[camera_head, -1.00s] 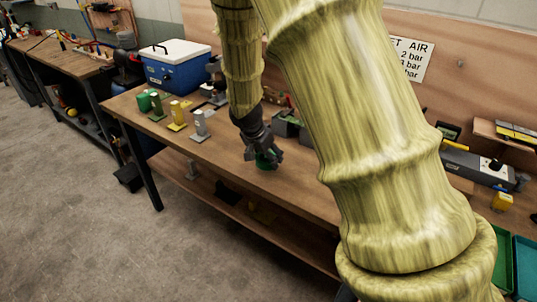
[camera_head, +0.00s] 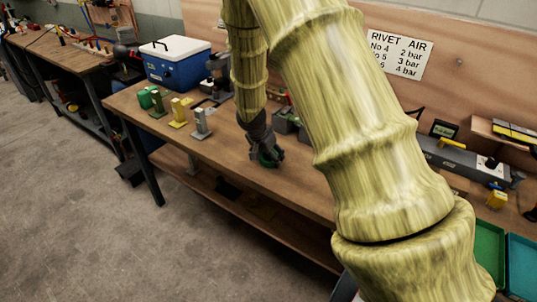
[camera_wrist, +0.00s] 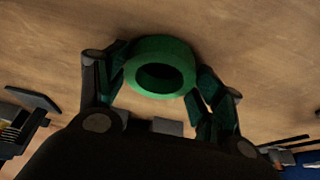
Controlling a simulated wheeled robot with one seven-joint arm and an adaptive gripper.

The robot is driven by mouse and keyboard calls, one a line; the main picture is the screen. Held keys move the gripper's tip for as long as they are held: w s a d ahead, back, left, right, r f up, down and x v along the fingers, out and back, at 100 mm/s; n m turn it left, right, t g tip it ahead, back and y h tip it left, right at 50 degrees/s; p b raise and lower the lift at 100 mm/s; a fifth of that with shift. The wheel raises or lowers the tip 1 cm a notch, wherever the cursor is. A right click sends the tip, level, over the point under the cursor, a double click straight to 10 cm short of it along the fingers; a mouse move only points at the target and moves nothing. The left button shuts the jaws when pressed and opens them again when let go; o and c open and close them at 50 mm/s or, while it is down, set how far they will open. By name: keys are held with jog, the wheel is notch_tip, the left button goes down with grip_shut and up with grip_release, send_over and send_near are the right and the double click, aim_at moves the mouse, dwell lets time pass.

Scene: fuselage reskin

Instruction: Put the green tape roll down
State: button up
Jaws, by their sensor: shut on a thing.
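The green tape roll (camera_wrist: 160,50) is a thick ring with a dark hole, between the two fingers of my gripper (camera_wrist: 162,80) in the wrist view. My gripper is shut on it. In the head view my gripper (camera_head: 266,158) is low over the front part of the wooden workbench (camera_head: 310,190), and the roll shows only as a small green patch between the fingers. The wood lies close behind the roll in the wrist view. I cannot tell whether the roll touches the bench top.
Yellow (camera_head: 178,113) and grey (camera_head: 201,123) stands and a green cylinder (camera_head: 146,98) are left of my gripper. A blue cooler (camera_head: 175,62) stands behind them. Green (camera_head: 487,252) and blue (camera_head: 522,262) bins are at the right. Bare wood lies around my gripper.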

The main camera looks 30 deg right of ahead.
jog(key=shift+f, duration=0.1)
jog(key=o, duration=0.6)
jog(key=shift+f, duration=0.1)
jog(key=shift+c, duration=0.2)
jog(key=o, duration=0.5)
jog(key=shift+c, duration=0.2)
